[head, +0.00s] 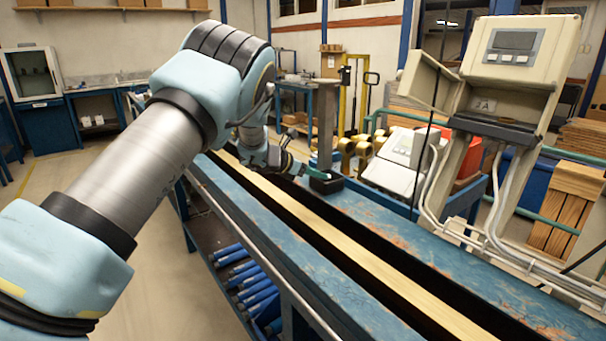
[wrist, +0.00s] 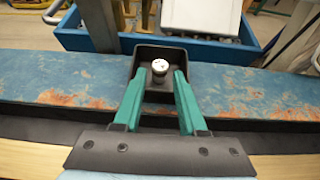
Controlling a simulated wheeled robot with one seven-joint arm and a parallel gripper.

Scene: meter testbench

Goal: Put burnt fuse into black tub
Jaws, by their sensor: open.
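The black tub (wrist: 186,55) sits on the blue bench in the wrist view, and it also shows in the head view (head: 327,184). The fuse (wrist: 160,68), with a pale round end and a darker body, is seen end-on within the tub's outline. It appears to be inside the tub, though its lower part and contact with the floor are hard to make out. My gripper (wrist: 160,78) has green fingers spread apart, one on each side of the fuse, with visible gaps. In the head view, my gripper (head: 307,171) is beside the tub, and the fuse cannot be made out.
The blue bench (head: 375,218) has a pale strip (head: 360,258) between dark channels. A grey post (head: 325,125) rises just behind the tub. A meter cabinet (head: 515,75) stands at the right. The bench front is clear.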

